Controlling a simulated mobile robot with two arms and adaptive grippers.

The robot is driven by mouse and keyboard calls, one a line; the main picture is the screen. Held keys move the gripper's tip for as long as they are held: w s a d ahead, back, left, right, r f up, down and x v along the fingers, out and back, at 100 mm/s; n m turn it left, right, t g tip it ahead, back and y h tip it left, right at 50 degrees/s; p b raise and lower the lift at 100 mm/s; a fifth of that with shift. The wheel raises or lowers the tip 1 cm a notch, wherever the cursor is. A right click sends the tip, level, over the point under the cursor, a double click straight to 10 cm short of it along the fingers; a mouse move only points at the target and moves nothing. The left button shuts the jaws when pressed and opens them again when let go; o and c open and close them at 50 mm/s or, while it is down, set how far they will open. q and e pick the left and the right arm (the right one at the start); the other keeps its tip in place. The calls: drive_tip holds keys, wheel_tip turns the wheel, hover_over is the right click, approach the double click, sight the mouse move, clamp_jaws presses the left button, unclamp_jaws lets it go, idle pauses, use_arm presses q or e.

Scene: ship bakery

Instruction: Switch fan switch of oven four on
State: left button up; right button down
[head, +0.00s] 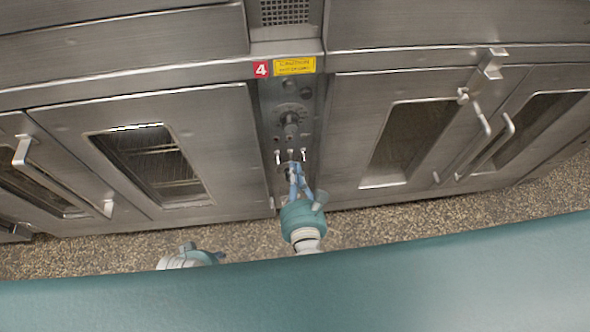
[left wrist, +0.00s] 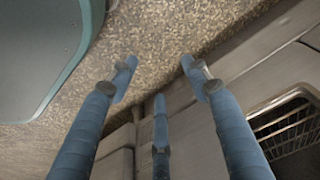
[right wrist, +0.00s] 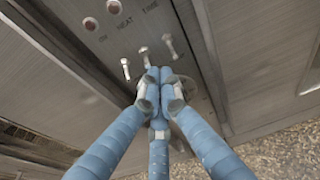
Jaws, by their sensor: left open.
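The control panel (head: 290,116) of oven four stands between oven doors, under a red "4" label (head: 261,69). A row of three toggle switches is low on it: left (right wrist: 126,68), middle (right wrist: 144,55) and right (right wrist: 169,45). I cannot read which is the fan switch. My right gripper (head: 296,170) is at the panel just below the row. In the right wrist view its fingertips (right wrist: 160,76) are together, close to the middle and right switches; contact is unclear. My left gripper (left wrist: 158,65) is open and empty above the speckled floor.
A glazed oven door (head: 225,145) is left of the panel and another (head: 350,150) is right of it. Door handles (head: 480,118) stick out at the right. The speckled floor (head: 110,255) in front of the ovens is clear.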

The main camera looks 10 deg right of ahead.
use_arm(q)
drive_tip(key=shift+f, duration=0.2)
use_arm(e)
drive_tip(key=shift+r, duration=0.25)
drive_tip(key=shift+s+r+p, duration=0.15)
drive_tip(key=shift+r+p, duration=0.25)
drive_tip(key=shift+r, duration=0.05)
use_arm(q)
drive_tip(key=shift+s+f, duration=0.3)
drive_tip(key=shift+f, duration=0.5)
use_arm(e)
drive_tip(key=v, duration=1.2)
drive_tip(key=shift+f, duration=0.1)
